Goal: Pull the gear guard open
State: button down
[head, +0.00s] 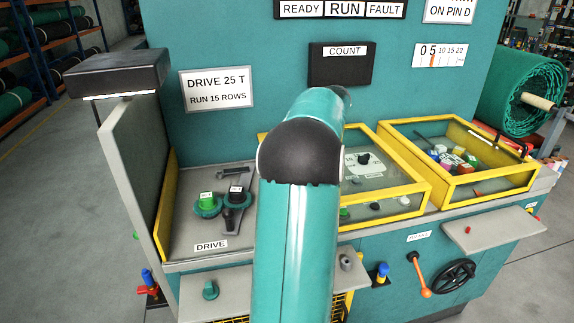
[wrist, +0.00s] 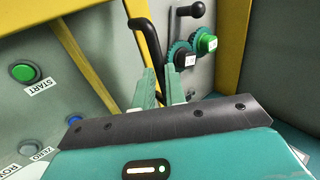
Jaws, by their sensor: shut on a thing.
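A yellow-framed clear guard (head: 415,195) lies on the sloped machine top, right of my arm and partly hidden by it. Left of it, a green-knobbed gear (head: 207,203) and a black-knobbed gear (head: 238,196) show in the drive bay. In the wrist view, a yellow frame bar (wrist: 83,62) runs diagonally, with a black bar handle (wrist: 145,38) beside it. My gripper (wrist: 158,84) is shut on the handle's near end; the exact contact is small and partly hidden. The gears (wrist: 190,52) show just beyond the fingers. In the head view my arm hides the gripper.
A second yellow-framed box (head: 465,195) with coloured blocks stands on the right. A tall grey panel (head: 130,170) borders the drive bay. A green START button (wrist: 25,73) is left of the fingers. An orange lever (head: 419,275) and black handwheel (head: 454,276) stick out below.

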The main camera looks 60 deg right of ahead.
dwell(0.4)
jog(key=c, duration=1.5)
grip_release()
jog(key=shift+o, duration=0.2)
jog(key=shift+s+d+r, duration=0.1)
jog(key=v, duration=1.3)
jog(key=shift+r, duration=0.25)
